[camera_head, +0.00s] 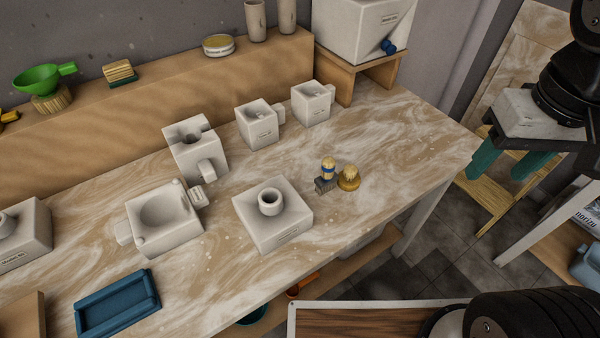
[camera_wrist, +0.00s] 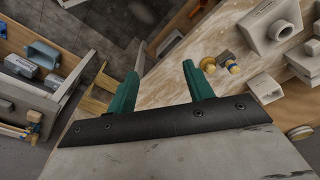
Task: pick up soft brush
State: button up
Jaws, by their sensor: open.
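A small upright piece with a tan top, a blue band and a grey block-like base (camera_head: 327,170) stands on the marbled table right of centre. It looks like a brush, but I cannot tell for sure. A yellow-tan domed piece (camera_head: 348,178) stands close at its right. In the wrist view the banded piece (camera_wrist: 229,63) and the domed piece (camera_wrist: 208,64) show beyond the right finger. My gripper (camera_head: 508,172) has two teal fingers, spread apart and empty. It hangs off the table's right end, well apart from both pieces; it also shows in the wrist view (camera_wrist: 162,78).
White plaster moulds (camera_head: 272,215) stand across the table (camera_head: 400,140), with a blue tray (camera_head: 117,303) at the front left. A raised back shelf (camera_head: 150,110) holds a green strainer (camera_head: 42,79) and cups. A yellow wooden stool (camera_head: 490,195) stands below my gripper. The table's right end is clear.

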jog(key=w+a+f, duration=0.1)
jog(key=w+a, duration=0.2)
jog(key=w, duration=0.3)
jog(key=m+g, duration=0.1)
jog(key=m, duration=0.1)
send_over(329, 159)
jog(key=f, duration=1.3)
jog(key=shift+s+a, duration=0.15)
jog(key=shift+s, duration=0.2)
jog(key=shift+a+f, duration=0.1)
jog(key=shift+f, duration=0.3)
jog(key=f, duration=0.7)
jog(key=shift+w+d, duration=0.25)
jog(key=shift+c, duration=0.3)
jog(key=c, duration=1)
